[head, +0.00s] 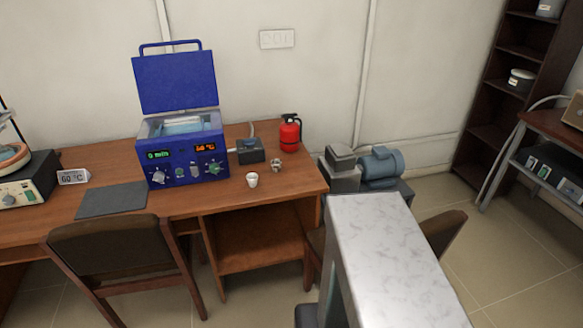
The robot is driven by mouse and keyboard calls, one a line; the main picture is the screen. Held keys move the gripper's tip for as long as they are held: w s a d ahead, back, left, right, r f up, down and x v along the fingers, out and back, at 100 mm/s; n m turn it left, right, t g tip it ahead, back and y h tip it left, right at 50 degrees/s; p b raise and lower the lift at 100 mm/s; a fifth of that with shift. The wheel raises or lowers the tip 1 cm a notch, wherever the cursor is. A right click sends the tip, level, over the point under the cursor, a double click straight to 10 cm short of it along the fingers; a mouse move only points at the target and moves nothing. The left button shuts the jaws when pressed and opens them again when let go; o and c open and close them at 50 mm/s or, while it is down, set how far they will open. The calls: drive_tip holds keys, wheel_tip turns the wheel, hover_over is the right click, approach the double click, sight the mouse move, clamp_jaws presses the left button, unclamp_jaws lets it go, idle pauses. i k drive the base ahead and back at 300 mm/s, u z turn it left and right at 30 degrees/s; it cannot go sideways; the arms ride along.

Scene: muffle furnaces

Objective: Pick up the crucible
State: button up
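A small white cup-shaped crucible (252,180) stands upright on the wooden desk (290,188), close to the desk's front edge and right of the blue device. A smaller grey metallic object (278,165) lies just behind it to the right, apart from it; it is too small to identify. The blue device (185,167) has its lid raised, with green and orange displays on its front. My gripper is not in this view, so whether it is open or shut does not show.
A red extinguisher (290,133) and a dark box (249,151) stand behind the crucible. A chair (124,262) is at the desk's front left. A pale marbled surface (392,250) fills the lower right. Bare desk surrounds the crucible's front and right.

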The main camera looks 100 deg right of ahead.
sight(276, 163)
drive_tip(key=u, duration=0.1)
drive_tip(key=k, duration=1.7)
drive_tip(key=z, duration=1)
drive_tip(key=i, duration=1)
drive_tip(key=z, duration=0.05)
